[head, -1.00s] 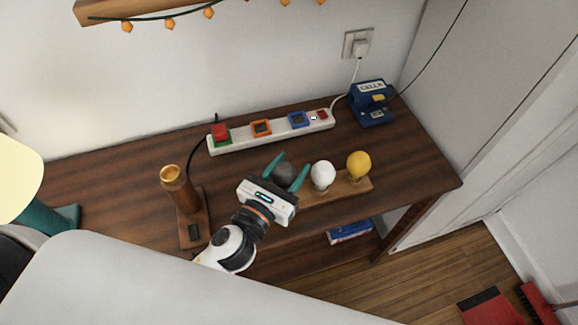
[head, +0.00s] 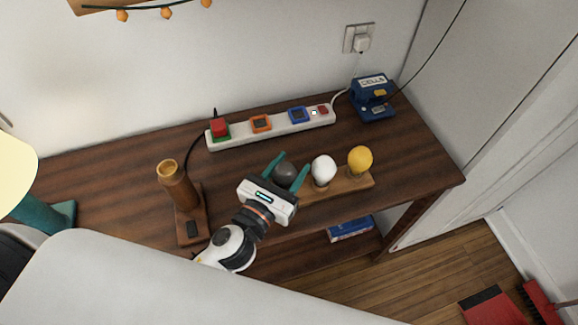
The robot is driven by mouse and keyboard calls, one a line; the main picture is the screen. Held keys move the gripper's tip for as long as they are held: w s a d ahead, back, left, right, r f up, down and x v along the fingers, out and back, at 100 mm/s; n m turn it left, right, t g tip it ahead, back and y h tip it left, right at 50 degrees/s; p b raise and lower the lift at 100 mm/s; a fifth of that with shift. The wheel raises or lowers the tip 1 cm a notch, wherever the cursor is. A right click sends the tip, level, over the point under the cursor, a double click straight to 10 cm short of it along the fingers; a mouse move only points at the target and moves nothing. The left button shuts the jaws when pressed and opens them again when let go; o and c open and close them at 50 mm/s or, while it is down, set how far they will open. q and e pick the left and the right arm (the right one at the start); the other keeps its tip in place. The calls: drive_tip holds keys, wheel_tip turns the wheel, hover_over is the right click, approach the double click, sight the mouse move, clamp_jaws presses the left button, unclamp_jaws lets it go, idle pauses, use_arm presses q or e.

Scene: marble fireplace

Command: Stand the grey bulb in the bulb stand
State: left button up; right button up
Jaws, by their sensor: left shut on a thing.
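The grey bulb (head: 285,174) is dark and round, between the two teal fingers of my left gripper (head: 287,171), which is shut on it. The bulb stand (head: 336,190) is a wooden strip near the table's front edge. A white bulb (head: 323,168) and a yellow bulb (head: 360,159) stand upright in it, right of the gripper. The gripper body hides the left end of the stand and the grey bulb's base, so I cannot tell whether the bulb is seated or just above. My right gripper is not in view.
A white power strip (head: 272,128) with coloured sockets lies behind the stand. A blue device (head: 372,99) sits at the back right. A brown cylinder lamp (head: 178,184) on a wooden base stands to the left. The table (head: 415,162) is bare at right.

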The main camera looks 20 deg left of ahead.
use_arm(q)
drive_tip(key=shift+f+b, duration=0.55)
drive_tip(key=shift+f, duration=0.2)
drive_tip(key=o, duration=1.1)
drive_tip(key=shift+c, duration=0.2)
drive_tip(key=shift+r, duration=0.1)
